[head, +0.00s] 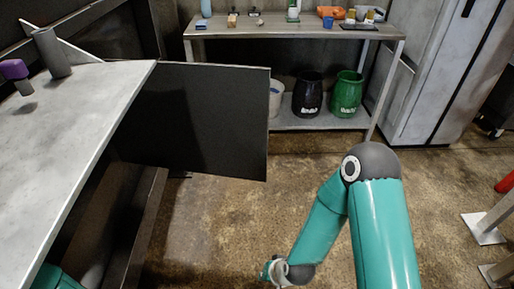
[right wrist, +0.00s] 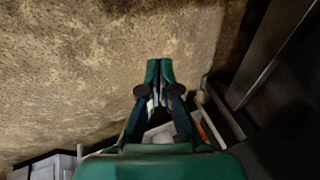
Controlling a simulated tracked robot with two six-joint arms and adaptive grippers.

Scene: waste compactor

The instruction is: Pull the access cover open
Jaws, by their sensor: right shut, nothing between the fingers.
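The access cover (head: 212,118) is a flat dark panel in the head view. It stands out to the right from the grey-topped machine (head: 85,105), with open floor below and beyond its right edge. My right arm reaches down at the lower right, with its wrist near the bottom edge, apart from the cover in the picture. My right gripper (right wrist: 160,72) shows in the right wrist view, its teal fingers together and empty over brown floor. A dark panel edge (right wrist: 275,55) lies to its right; I cannot tell whether it is the cover. My left gripper is out of view.
A workbench (head: 290,30) with small items stands at the back, with a black bin (head: 308,95) and a green bin (head: 347,95) on its lower shelf. A grey cabinet (head: 435,70) stands at the right. The brown floor (head: 220,225) between is clear.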

